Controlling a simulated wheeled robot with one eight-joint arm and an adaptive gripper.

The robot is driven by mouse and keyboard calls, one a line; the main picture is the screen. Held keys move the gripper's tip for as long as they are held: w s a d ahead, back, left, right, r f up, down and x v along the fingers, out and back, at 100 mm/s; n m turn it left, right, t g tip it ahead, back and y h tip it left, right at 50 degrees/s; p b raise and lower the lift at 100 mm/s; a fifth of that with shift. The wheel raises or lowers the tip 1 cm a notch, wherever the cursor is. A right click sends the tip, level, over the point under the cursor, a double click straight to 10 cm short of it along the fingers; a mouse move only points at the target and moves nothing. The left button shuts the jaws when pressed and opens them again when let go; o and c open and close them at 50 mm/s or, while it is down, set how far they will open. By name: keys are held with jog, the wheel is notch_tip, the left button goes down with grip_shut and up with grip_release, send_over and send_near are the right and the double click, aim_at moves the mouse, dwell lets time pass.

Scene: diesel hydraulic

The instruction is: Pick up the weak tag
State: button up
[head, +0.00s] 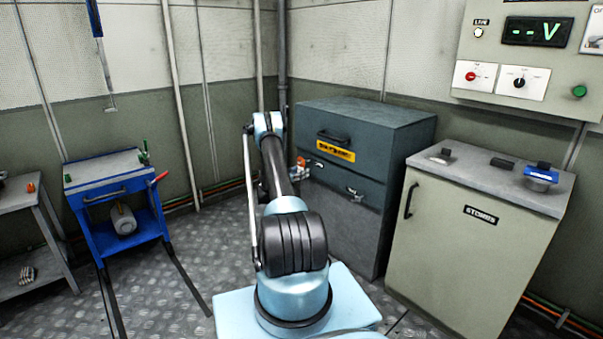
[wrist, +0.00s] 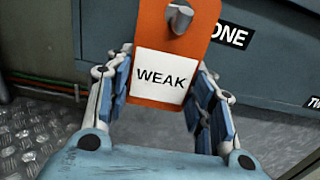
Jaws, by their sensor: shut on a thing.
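The weak tag (wrist: 178,45) is an orange plate with a white label reading WEAK. It is upright in the wrist view, with a grey metal peg (wrist: 180,18) at its upper part. My gripper (wrist: 166,80) has a blue-padded finger at each side edge of the tag and is shut on it. I cannot tell whether the peg still bears the tag. In the head view my arm hides most of the gripper; a small orange patch (head: 301,161) shows beside the arm at the cabinet's left edge.
The dark grey cabinet (head: 385,130) stands close behind the tag; a black label ending in ONE (wrist: 230,36) is on its face. A STORES cupboard (head: 470,250) stands at right, a blue trolley (head: 105,168) at left. Floor between trolley and cabinet is clear.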

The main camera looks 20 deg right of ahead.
jog(key=shift+a+r, duration=0.15)
jog(key=shift+v, duration=1.4)
jog(key=shift+a, duration=0.2)
jog(key=v, duration=0.6)
jog(key=shift+s+a+r, duration=0.2)
jog(key=shift+r, duration=0.15)
dwell(1.2)
